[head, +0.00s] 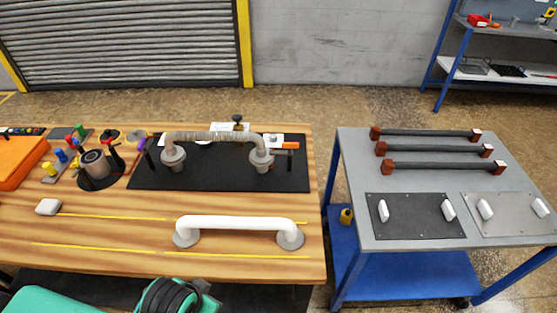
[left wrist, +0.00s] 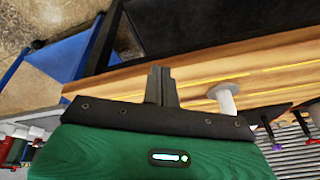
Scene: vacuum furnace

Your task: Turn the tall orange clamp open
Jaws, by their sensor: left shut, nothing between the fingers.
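An orange handle (head: 289,146) sticks out sideways at the right end of the curved grey pipe (head: 215,137), on the black mat (head: 225,179); I take it to be the orange clamp, and its lower part is too small to make out. My left gripper (left wrist: 162,85) is shut and empty, its dark fingers together in the left wrist view. It is apart from the clamp, near the table's front edge. In the head view my green left arm comes in at the bottom left. The clamp cannot be made out in the left wrist view. My right gripper is not in view.
A white bar handle (head: 235,223) stands on the wooden table (head: 110,255) in front of the mat. A purple-handled clamp (head: 141,144) and a dark cylinder (head: 95,163) stand to the left. A blue-framed cart (head: 350,190) is at the right, across a narrow gap.

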